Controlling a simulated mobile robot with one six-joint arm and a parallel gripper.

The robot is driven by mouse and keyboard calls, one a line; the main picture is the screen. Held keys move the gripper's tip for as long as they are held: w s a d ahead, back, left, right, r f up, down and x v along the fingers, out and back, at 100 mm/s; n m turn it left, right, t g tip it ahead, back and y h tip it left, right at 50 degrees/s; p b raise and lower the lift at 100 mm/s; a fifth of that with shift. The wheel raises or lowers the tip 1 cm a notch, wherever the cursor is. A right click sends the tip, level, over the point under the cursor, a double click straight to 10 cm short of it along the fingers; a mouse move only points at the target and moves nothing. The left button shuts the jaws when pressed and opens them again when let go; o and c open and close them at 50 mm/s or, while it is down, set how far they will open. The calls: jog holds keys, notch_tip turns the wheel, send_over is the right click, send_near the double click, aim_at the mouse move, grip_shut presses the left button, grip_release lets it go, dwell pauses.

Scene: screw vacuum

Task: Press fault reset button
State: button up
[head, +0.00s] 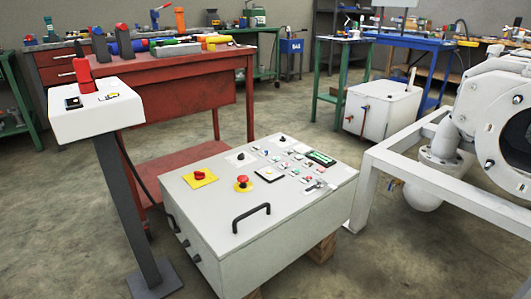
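A light grey control box (225,216) with a sloping top panel stands low in the middle of the head view. Two red mushroom buttons sit on yellow plates, one at the left (200,174) and one nearer the middle (242,181). A pale round button (269,172) sits on a dark square plate to their right. Several small coloured buttons and switches (297,167) cluster at the right, near a dark display (320,158). Labels are too small to read, so I cannot tell which one is fault reset. My gripper is not in view.
A white pedestal box (122,108) on a dark post stands left of the control box. A red workbench (190,100) with tools is behind. A white metal frame (392,165) with a large pipe flange (505,130) stands right. Bare floor (60,215) lies at left.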

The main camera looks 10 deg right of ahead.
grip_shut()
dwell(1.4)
